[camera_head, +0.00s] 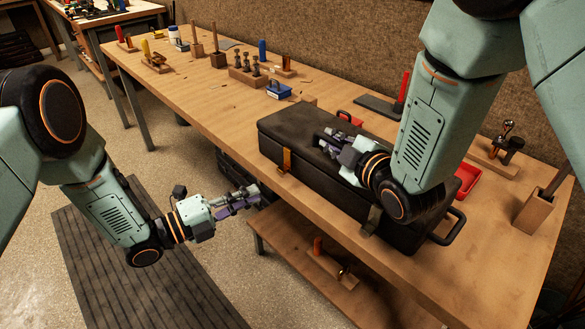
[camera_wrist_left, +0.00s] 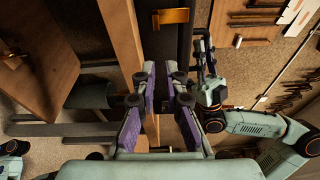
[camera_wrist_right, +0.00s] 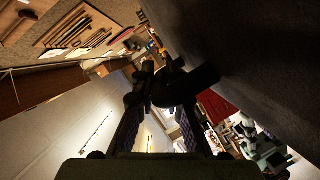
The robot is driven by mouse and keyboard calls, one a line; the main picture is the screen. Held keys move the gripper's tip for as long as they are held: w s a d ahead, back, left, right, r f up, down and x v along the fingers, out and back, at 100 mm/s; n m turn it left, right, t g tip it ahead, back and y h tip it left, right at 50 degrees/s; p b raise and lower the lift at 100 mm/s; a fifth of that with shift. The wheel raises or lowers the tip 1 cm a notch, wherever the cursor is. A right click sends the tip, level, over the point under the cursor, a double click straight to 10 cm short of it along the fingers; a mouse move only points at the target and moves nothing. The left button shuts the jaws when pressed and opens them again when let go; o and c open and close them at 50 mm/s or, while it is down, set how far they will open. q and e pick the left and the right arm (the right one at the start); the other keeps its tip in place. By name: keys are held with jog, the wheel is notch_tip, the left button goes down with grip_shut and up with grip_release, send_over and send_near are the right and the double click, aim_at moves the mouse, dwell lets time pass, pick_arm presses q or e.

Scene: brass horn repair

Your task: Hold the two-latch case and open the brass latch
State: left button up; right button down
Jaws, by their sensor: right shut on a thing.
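The black two-latch case (camera_head: 320,130) lies closed on the workbench. Its brass latch (camera_head: 287,160) is on the front face, left of a dark latch (camera_head: 372,220). My right gripper (camera_head: 332,142) is over the lid, shut on a dark part of the case that looks like a handle; in the right wrist view this dark bar (camera_wrist_right: 195,86) reaches between the fingers. My left gripper (camera_head: 245,197) is open and empty, off the bench's front edge, lower left of the brass latch. In the left wrist view the brass latch (camera_wrist_left: 171,16) is beyond the fingertips, apart from them.
The workbench (camera_head: 215,100) carries wooden tool blocks (camera_head: 247,75) and a blue box (camera_head: 279,91) behind and left of the case. A red tray (camera_head: 467,180) is behind its right end. A low shelf (camera_head: 300,255) stands below the bench front. Open space surrounds my left gripper.

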aim_at(284, 161)
pick_arm(q)
jog(key=shift+s+d+f+m+g+h, duration=0.15)
jog(key=shift+s+m+g+h, duration=0.35)
jog(key=shift+g, duration=0.7)
grip_shut()
jog(key=x, duration=1)
jog(key=shift+s, duration=0.1)
jog(key=shift+w+a, duration=0.95)
jog(key=shift+w, duration=0.25)
jog(key=shift+w+a, duration=0.35)
jog(key=shift+w, duration=0.1)
